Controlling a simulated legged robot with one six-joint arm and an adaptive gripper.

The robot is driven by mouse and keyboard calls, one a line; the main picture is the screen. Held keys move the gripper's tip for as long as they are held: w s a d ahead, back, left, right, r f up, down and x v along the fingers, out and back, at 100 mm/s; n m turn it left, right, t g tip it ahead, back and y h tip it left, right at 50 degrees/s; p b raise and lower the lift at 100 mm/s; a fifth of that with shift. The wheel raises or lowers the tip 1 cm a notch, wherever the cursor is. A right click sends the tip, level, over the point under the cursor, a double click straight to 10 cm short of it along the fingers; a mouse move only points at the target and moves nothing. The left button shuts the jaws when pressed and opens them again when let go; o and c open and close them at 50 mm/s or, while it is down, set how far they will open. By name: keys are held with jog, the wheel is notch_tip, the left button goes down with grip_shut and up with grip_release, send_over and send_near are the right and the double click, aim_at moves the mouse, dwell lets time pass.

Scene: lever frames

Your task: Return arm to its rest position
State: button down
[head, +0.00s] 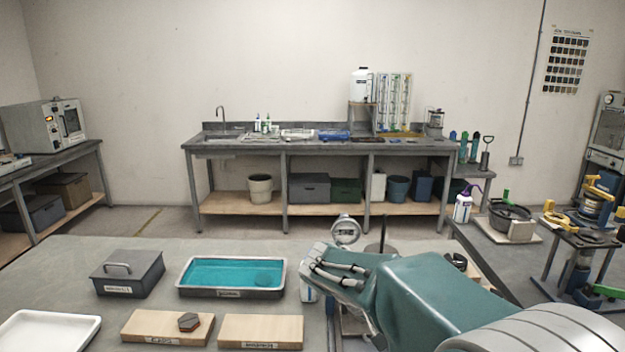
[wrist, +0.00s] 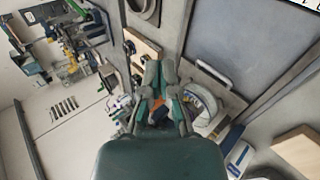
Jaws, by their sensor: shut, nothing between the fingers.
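My arm (head: 425,290) reaches in from the lower right in the head view, over the right end of the front table. My gripper (head: 325,262) is at its end, pointing left, with its fingers together and nothing held. In the wrist view the gripper (wrist: 158,78) shows in the middle, above a dial gauge and the gap between surfaces. A round dial gauge (head: 346,230) stands just behind the gripper in the head view. My arm hides part of what stands there.
On the front table (head: 60,265) are a lidded grey box (head: 128,278), a tray of teal liquid (head: 232,272), a white tray (head: 45,332) and two wooden blocks (head: 262,332), one bearing a dark hexagonal piece (head: 189,322). A side bench (head: 520,263) with tools stands right.

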jog(key=s+r+m+t+y, duration=0.1)
jog(key=s+t+y, duration=0.3)
jog(key=s+y, duration=0.5)
jog(key=s+r, duration=0.1)
jog(key=s, duration=1)
jog(key=shift+s+a+m+t, duration=0.3)
jog(key=shift+a, duration=0.05)
